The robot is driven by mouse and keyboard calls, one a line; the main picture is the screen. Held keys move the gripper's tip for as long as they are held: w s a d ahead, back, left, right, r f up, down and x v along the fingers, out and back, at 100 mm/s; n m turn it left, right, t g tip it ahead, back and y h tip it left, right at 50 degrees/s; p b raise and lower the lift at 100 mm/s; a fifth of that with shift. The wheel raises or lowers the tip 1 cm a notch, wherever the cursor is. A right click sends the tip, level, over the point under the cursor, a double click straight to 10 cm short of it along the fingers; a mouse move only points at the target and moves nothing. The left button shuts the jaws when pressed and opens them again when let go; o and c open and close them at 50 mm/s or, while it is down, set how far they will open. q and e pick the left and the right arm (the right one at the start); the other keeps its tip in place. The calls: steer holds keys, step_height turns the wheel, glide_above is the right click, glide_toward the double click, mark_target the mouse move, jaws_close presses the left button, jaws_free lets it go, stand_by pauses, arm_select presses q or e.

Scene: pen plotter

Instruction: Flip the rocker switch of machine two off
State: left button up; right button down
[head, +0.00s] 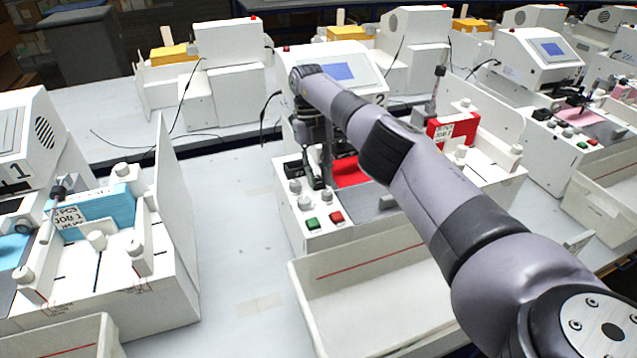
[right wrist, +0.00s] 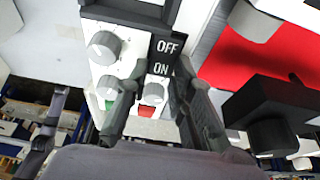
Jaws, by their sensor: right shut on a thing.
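Machine two (head: 345,70), a white unit with a blue screen and a "2" on its front, stands in the middle of the head view. Its control panel has a black rocker switch (right wrist: 166,52) marked OFF and ON, seen between my fingers in the right wrist view. My right gripper (head: 315,170) reaches down onto the panel from above. In the right wrist view my right gripper (right wrist: 160,72) has its fingertips on either side of the switch at the ON end, shut on it. The rocker's tilt cannot be told. My left gripper is not in view.
Grey knobs (right wrist: 104,47), a green button (head: 312,223) and a red button (head: 336,216) sit close to the switch. A red sheet (head: 350,172) lies beside the panel. A white tray (head: 340,262) stands in front. Machine one (head: 30,140) is at the left.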

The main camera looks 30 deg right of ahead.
mark_target(318, 181)
stand_by(0.3)
steer(key=c, duration=1.4)
jaws_free()
steer(key=shift+r, duration=0.1)
step_height(318, 181, up, 10)
